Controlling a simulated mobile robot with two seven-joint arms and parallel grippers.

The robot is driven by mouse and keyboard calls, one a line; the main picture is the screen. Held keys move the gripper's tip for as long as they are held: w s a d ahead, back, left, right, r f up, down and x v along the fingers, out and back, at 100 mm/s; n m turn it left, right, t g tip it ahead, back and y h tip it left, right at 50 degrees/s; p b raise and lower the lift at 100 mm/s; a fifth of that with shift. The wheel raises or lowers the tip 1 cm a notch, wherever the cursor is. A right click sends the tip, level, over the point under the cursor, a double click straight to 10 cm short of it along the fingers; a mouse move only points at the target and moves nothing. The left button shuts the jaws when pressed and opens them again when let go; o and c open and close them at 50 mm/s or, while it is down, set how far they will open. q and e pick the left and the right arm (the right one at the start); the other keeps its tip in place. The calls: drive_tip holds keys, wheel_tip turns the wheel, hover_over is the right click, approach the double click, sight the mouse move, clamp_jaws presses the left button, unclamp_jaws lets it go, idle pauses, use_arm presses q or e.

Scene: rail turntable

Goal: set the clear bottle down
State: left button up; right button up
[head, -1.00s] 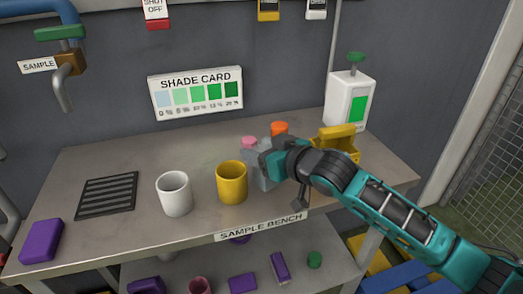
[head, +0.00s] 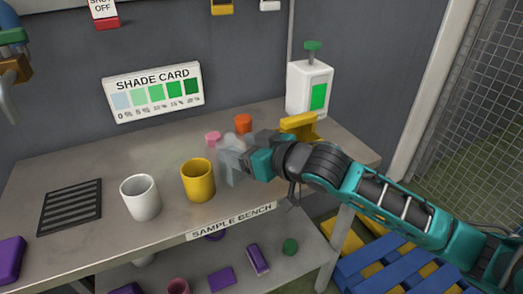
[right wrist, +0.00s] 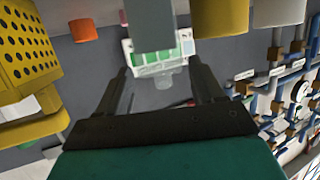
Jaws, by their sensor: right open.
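The clear bottle (head: 230,166) is a see-through greyish shape on the bench right of the yellow cup, just off my right gripper's tips. It looks upright on the bench top. My right gripper (head: 246,158) comes in from the right and is open. In the right wrist view, which is upside down, the fingers (right wrist: 160,76) stand apart with the see-through bottle (right wrist: 165,80) ahead between them. The bottle is faint against the shade card, and its contact with the fingers is unclear. My left gripper is out of view.
A yellow cup (head: 198,181) and a white cup (head: 140,198) stand left of the bottle. Pink (head: 212,139) and orange (head: 243,124) items are behind. A yellow caddy (head: 300,126) and white dispenser (head: 312,88) stand right. A drain grate (head: 70,207) lies far left.

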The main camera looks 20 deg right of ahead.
drive_tip(key=v, duration=0.6)
drive_tip(key=shift+s, duration=0.2)
drive_tip(key=shift+d+r, duration=0.1)
drive_tip(key=shift+d, duration=0.05)
drive_tip(key=s+d+f+m+g+h, duration=0.1)
drive_tip(key=s+f+m+g+h, duration=0.3)
drive_tip(key=s+f, duration=0.6)
drive_tip(key=s+f+n+g+h, duration=0.1)
drive_tip(key=s+f+g+h, duration=0.1)
drive_tip(key=s+f+g, duration=0.65)
drive_tip(key=w+a+f+t+y, duration=0.2)
drive_tip(key=w+f+t, duration=0.2)
drive_tip(key=f+t, duration=0.5)
drive_tip(key=shift+w+a+n+t, duration=0.15)
drive_tip(key=shift+w+n+t, duration=0.2)
drive_tip(key=shift+n+t, duration=0.1)
